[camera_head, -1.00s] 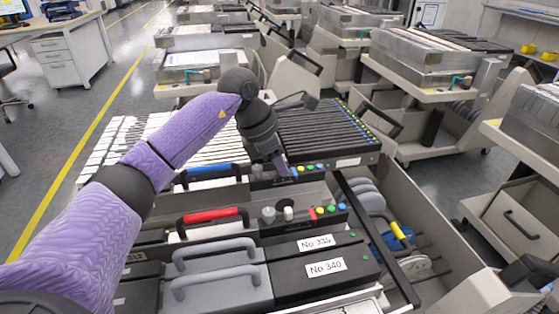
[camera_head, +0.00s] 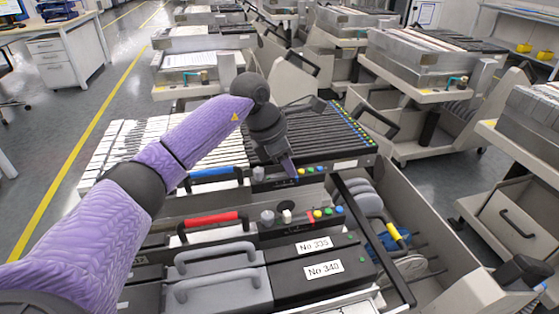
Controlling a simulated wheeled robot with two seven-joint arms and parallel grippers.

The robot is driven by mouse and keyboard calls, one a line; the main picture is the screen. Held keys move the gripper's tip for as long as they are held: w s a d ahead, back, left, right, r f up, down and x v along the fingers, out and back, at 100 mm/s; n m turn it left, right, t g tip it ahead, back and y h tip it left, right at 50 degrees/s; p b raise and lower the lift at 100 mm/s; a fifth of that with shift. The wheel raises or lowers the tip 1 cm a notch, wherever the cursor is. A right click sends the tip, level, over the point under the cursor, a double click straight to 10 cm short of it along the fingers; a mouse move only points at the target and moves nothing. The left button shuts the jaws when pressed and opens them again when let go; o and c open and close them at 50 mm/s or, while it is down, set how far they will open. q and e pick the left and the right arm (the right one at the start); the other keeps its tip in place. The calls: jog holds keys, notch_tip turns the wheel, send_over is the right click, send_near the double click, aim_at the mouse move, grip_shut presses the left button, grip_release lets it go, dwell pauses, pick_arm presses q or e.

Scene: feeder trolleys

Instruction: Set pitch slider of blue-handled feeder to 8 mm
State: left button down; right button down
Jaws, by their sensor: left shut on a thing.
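The blue-handled feeder lies in the trolley, with its blue handle (camera_head: 214,173) left of a dark control panel (camera_head: 262,185). Yellow, green and blue buttons (camera_head: 311,170) sit at the panel's right end. My left gripper (camera_head: 293,174) points down onto this panel, just left of the buttons. It is shut on the pitch slider, which its fingers hide. The scale marks are too small to read. A grey knob (camera_head: 258,172) shows left of the fingers. My right gripper is not in view.
A red-handled feeder (camera_head: 211,218) lies just in front, with its own knobs and buttons. Grey-handled feeders labelled No 335 (camera_head: 314,245) and No 340 (camera_head: 323,268) are nearer. A black bar (camera_head: 372,238) crosses the trolley right of the panels. Dark feeders (camera_head: 320,130) fill the row behind.

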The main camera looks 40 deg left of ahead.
pick_arm(q)
jog(key=c, duration=0.7)
grip_release()
jog(key=shift+c, duration=0.2)
jog(key=shift+o, duration=0.8)
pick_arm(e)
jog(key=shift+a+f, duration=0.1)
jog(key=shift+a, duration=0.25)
pick_arm(q)
jog(key=p+v, duration=0.4)
jog(key=v, duration=0.6)
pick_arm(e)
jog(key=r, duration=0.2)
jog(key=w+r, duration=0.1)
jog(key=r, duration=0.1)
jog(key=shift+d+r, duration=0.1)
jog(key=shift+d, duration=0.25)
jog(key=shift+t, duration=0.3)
